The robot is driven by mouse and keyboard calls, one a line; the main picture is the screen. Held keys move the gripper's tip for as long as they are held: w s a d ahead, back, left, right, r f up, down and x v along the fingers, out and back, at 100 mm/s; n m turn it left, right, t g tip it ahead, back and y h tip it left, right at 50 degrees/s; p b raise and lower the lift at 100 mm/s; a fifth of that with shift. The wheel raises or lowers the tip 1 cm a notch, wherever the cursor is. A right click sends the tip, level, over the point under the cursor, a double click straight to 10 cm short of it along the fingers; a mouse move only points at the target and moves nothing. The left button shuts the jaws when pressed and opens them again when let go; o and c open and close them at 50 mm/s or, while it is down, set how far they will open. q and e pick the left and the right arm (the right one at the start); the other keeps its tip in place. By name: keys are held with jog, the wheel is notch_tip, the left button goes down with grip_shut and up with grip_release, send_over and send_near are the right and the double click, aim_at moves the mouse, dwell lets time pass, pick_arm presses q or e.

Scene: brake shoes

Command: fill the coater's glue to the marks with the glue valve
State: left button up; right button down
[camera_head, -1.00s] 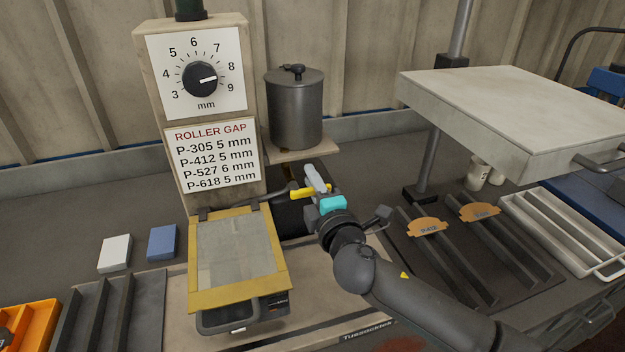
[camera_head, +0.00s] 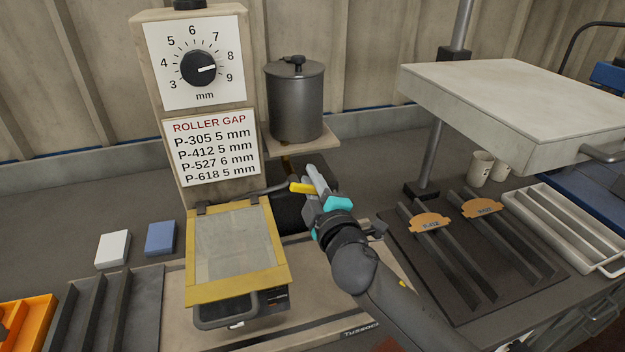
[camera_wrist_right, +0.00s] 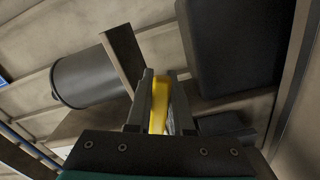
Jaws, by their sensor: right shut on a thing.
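The coater (camera_head: 188,195) is a beige column with a dial and a yellow-framed cover (camera_head: 233,290) in front. A dark glue pot (camera_head: 294,105) stands on a shelf at its right; the pot also shows in the right wrist view (camera_wrist_right: 95,80). The glue valve's yellow handle (camera_head: 301,188) sits below the shelf. My right gripper (camera_head: 318,184) is shut on it; in the right wrist view the yellow handle (camera_wrist_right: 159,105) lies between the fingers. A small amber patch shows under the shelf; I cannot tell if it is flowing glue. The glue level and marks are hidden. My left gripper is out of view.
A raised pale slab (camera_head: 520,105) overhangs the right side. Below it lie a dark rack (camera_head: 470,305) with two orange tagged plates, a pale tray (camera_head: 560,230) and cups (camera_head: 481,170). White and blue blocks (camera_head: 160,238) lie left of the coater. Bare bench lies behind them.

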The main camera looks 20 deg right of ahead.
jog(key=shift+f+m, duration=0.2)
jog(key=shift+m, duration=0.2)
jog(key=c, duration=1.1)
grip_release()
jog(key=shift+s+d, duration=0.2)
jog(key=shift+s, duration=7.45)
